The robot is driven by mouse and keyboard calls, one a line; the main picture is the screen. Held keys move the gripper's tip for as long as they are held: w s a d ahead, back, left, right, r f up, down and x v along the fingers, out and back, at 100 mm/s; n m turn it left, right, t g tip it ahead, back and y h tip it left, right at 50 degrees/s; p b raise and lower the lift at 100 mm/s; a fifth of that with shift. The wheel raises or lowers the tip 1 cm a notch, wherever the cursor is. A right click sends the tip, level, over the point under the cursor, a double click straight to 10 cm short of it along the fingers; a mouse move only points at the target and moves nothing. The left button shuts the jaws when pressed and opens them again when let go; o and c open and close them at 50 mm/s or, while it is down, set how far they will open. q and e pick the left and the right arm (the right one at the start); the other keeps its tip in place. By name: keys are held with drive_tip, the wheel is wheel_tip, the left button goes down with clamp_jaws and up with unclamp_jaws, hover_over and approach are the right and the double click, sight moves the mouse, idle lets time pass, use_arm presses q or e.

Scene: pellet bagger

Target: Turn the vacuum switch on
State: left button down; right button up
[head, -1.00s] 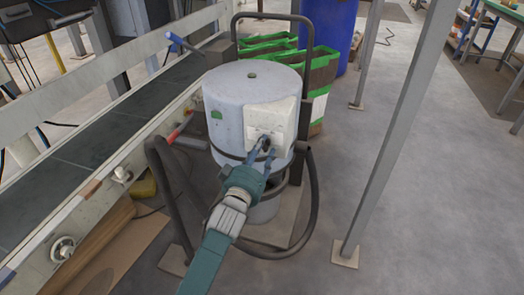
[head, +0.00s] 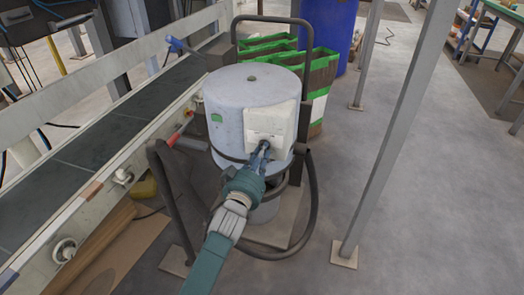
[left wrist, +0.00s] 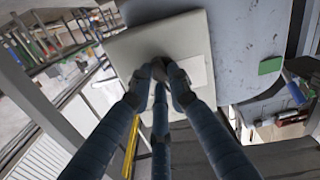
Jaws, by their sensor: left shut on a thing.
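The vacuum (head: 240,85) is a grey-white drum on a dark wheeled frame in the middle of the head view. A pale switch box (head: 272,121) is on its front, with a dark switch knob low on it. My left gripper (head: 263,147) reaches it from below, its fingers shut on the knob. In the left wrist view the blue fingers of my gripper (left wrist: 161,72) close together against the pale plate (left wrist: 195,36). The fingertips cover most of the knob, so its turned position cannot be told. My right gripper is not in view.
A conveyor (head: 95,150) runs along the left side. Green-edged bins (head: 322,72) and a blue barrel (head: 330,25) stand behind the vacuum. A dark hose (head: 314,205) loops at its right. A grey post (head: 388,140) stands further right, with open floor beyond.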

use_arm(q)
drive_tip(key=shift+f+m+p, duration=0.2)
drive_tip(key=shift+m+p, duration=0.6)
drive_tip(key=shift+m, duration=3.5)
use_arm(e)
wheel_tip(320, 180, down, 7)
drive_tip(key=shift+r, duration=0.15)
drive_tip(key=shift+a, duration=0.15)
use_arm(q)
drive_tip(key=c, duration=1.6)
unclamp_jaws()
drive_tip(key=shift+c, duration=0.2)
drive_tip(key=shift+a, duration=0.1)
drive_tip(key=v, duration=1.2)
